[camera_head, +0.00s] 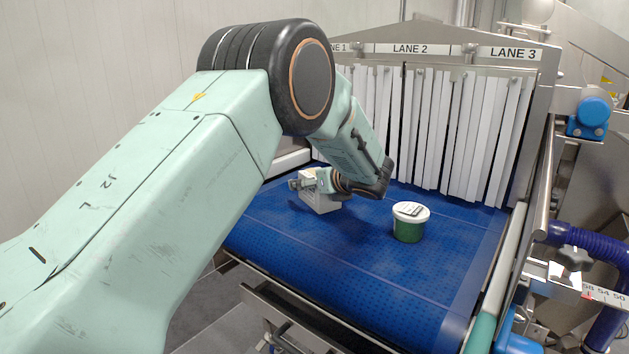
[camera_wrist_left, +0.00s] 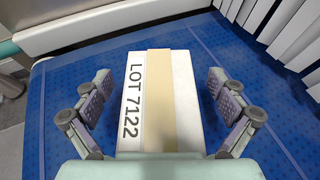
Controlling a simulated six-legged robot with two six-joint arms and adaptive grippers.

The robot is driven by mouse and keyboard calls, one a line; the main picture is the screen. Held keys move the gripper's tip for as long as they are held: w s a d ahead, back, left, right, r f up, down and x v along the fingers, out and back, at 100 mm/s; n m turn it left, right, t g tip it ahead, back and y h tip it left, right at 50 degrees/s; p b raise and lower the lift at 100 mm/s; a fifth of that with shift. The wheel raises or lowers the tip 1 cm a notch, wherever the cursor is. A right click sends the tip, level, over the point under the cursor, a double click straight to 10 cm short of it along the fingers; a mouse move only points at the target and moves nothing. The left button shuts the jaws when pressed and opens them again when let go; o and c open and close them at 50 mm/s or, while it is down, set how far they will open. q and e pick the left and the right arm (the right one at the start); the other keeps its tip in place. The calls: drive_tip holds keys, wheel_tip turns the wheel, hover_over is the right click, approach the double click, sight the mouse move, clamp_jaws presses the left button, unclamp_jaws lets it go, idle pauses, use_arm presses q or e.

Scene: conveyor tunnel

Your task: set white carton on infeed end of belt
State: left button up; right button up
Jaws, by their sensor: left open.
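The white carton (camera_head: 322,206) stands on the blue belt (camera_head: 330,270), toward its left side and in front of the strip curtain. In the left wrist view the carton (camera_wrist_left: 183,105) shows a tan tape band and the print "LOT 7122". My left gripper (camera_head: 308,181) is at the carton's top, partly hiding it in the head view. In the wrist view its fingers (camera_wrist_left: 159,82) are open, one on each side of the carton, with blue belt visible in the gaps. My right gripper is in neither view.
A green tub with a white lid (camera_head: 409,222) stands on the belt to the right of the carton. White curtain strips (camera_head: 455,130) hang behind under lane signs (camera_head: 410,49). A rail (camera_wrist_left: 110,28) runs along the belt's edge. The front belt is clear.

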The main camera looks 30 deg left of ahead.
use_arm(q)
drive_tip(key=v, duration=1.1)
drive_tip(key=shift+p, duration=0.3)
drive_tip(key=shift+s+d+r, duration=0.2)
drive_tip(key=shift+s+d, duration=0.15)
drive_tip(key=shift+s, duration=0.05)
drive_tip(key=shift+w, duration=0.1)
drive_tip(key=shift+c, duration=0.4)
